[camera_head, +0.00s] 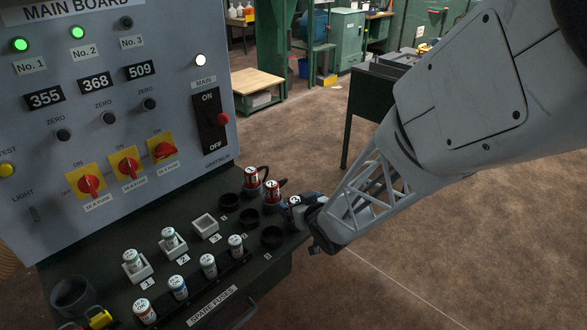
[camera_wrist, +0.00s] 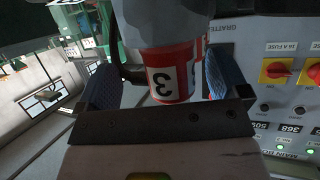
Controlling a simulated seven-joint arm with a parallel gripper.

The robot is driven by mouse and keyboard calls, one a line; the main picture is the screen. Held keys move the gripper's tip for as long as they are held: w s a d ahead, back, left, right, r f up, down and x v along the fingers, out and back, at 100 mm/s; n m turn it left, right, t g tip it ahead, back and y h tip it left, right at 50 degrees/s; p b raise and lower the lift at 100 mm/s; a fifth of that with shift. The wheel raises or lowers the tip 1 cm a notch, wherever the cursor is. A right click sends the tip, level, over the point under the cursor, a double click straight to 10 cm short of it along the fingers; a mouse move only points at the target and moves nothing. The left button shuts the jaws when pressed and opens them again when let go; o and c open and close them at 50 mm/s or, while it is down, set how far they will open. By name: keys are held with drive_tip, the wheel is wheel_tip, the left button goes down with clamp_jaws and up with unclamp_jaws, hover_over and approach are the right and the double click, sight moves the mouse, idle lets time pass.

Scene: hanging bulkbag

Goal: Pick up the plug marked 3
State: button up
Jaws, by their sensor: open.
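In the wrist view a red plug with a white label reading 3 (camera_wrist: 168,82) sits between the two blue finger pads of my gripper (camera_wrist: 160,80). The pads stand on either side of it, with a visible gap at least on the left. My gripper is open.
Black round sockets (camera_head: 249,217) lie left and in front of the plugs. Several fuses (camera_head: 208,265) and white holders (camera_head: 204,224) stand further left. Open floor lies right.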

drive_tip(key=shift+w, duration=0.1)
idle(0.5)
drive_tip(key=c, duration=0.9)
drive_tip(key=shift+c, duration=0.2)
drive_tip(key=shift+r, duration=0.1)
drive_tip(key=shift+r, duration=0.95)
drive_tip(key=shift+s+r, duration=0.35)
drive_tip(key=shift+r, duration=0.4)
drive_tip(key=s+d, duration=0.1)
drive_tip(key=s, duration=0.4)
drive_tip(key=s+d+r, duration=0.1)
drive_tip(key=s, duration=0.4)
drive_tip(key=s+d, duration=0.1)
drive_tip(key=s, duration=0.3)
drive_tip(key=shift+s+d+r, duration=0.15)
drive_tip(key=shift+s+d, duration=0.25)
